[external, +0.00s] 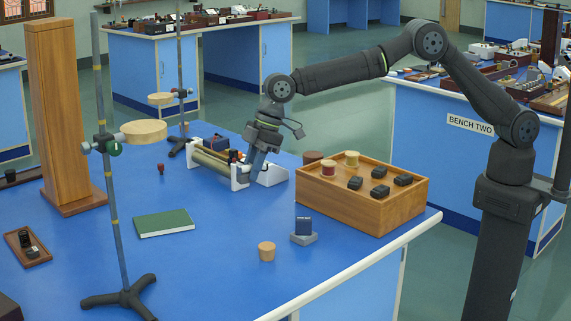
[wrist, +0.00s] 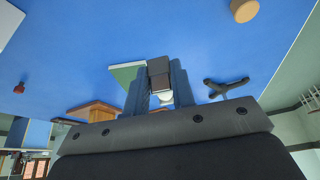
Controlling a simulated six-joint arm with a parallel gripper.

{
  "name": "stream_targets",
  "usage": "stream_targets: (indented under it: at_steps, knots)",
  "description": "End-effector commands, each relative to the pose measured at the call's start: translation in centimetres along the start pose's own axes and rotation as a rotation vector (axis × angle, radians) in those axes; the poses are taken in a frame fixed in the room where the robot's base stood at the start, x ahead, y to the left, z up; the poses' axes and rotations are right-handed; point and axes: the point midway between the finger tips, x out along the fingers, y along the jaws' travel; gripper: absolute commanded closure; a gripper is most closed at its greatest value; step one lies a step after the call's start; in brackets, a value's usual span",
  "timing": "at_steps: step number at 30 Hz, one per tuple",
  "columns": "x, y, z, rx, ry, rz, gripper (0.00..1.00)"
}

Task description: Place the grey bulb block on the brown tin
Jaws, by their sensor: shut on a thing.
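My gripper (external: 250,172) points down over the white-ended apparatus in the middle of the blue bench. In the wrist view its two fingers (wrist: 159,86) are shut on the grey bulb block (wrist: 158,67), a dark grey-brown block with a pale rounded bulb showing between the fingers. I cannot make the block out clearly in the external view. A brown round thing that looks like the brown tin (external: 313,157) stands behind the wooden box, to the right of my gripper; its lower part is hidden by the box.
The wooden box (external: 350,211) carries spools and several black blocks. The white-ended apparatus (external: 240,176) lies beneath my gripper. A blue block on a grey base (external: 303,238), a cork (external: 266,251), a green book (external: 164,222) and ring stands (external: 111,190) stand around.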

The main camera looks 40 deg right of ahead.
Motion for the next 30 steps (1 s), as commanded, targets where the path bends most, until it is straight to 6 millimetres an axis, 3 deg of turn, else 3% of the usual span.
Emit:
stream_targets:
  at_steps: [1,6,15,18,24,30]
  knots:
    - [-1.6,2.3,1.3,0.031,0.002,0.013,0.99]
    - [-6.0,8.5,6.8,0.128,0.003,0.051,0.99]
    - [-14.0,16.2,18.8,0.306,0.003,0.123,0.99]
    - [-16.5,17.7,23.2,0.366,0.004,0.148,0.99]
    - [-20.3,18.8,30.9,0.468,0.004,0.190,0.99]
    - [-22.2,18.7,35.2,0.526,0.003,0.214,0.99]
